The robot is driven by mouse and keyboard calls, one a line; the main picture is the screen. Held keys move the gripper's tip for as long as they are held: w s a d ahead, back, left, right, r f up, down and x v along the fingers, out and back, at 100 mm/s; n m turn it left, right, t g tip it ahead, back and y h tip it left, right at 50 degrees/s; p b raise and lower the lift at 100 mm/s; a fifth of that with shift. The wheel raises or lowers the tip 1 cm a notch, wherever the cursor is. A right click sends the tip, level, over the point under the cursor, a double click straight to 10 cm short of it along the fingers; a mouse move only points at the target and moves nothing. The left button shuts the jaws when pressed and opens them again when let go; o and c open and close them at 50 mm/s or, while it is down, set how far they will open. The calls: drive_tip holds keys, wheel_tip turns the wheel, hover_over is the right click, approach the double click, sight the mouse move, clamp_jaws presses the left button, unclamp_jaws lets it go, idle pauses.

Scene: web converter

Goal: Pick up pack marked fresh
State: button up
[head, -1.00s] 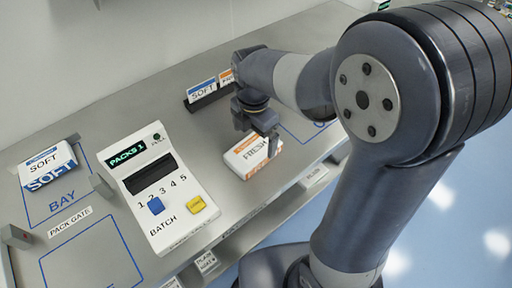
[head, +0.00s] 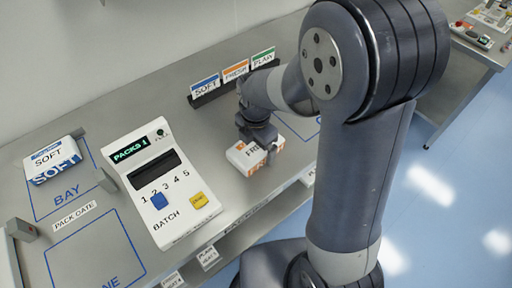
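The pack marked fresh (head: 240,157) is a white box with orange print, lying on the grey bench right of the batch panel. My gripper (head: 267,153) is low over the pack's right part and hides some of its label. One finger shows against or beside the pack's right side. The other finger is hidden, so I cannot tell whether the gripper is closed on it.
A white and blue SOFT pack (head: 52,160) lies in the outlined bay at left. The batch panel (head: 160,185) stands between it and the fresh pack. A rack (head: 208,97) with soft, fresh and plain cards stands behind my gripper. The bench's front edge is close to the pack.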

drive_tip(key=c, duration=0.9)
